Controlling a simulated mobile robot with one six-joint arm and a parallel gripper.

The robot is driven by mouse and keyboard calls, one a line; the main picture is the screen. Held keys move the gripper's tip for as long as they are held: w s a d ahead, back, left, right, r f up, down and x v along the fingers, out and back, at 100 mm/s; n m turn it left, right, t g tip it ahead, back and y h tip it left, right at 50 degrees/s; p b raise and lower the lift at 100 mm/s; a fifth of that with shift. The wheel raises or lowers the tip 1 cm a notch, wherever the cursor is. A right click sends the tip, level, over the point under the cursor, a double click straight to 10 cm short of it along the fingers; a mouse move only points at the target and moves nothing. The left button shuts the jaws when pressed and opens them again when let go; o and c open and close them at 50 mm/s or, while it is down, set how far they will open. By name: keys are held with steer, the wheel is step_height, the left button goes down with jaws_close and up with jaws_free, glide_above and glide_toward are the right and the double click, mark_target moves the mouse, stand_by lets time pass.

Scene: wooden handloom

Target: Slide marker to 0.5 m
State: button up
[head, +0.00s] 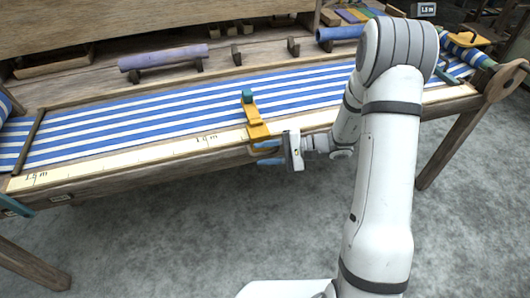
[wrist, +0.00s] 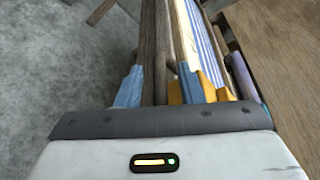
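The yellow marker (head: 257,129) with a teal knob straddles the scale strip (head: 120,160) along the loom's front rail, a little right of the "1.0 m" label. "1.5 m" is printed near the left end. My gripper (head: 268,152) is at the front rail by the marker's lower front part. In the wrist view its blue fingertips (wrist: 160,85) are spread apart, with the wooden rail visible between them. The yellow marker (wrist: 213,90) shows beside and partly behind the right finger. I cannot tell whether a finger touches it. My arm hides part of the scale to the right.
Blue-and-white striped cloth (head: 160,115) covers the loom bed. A purple roll (head: 163,57) and several wooden blocks lie behind it. A small dark display (head: 425,9) stands at the back right. Grey floor in front is clear.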

steer(key=shift+a, duration=0.15)
steer(key=shift+c, duration=0.3)
jaws_close()
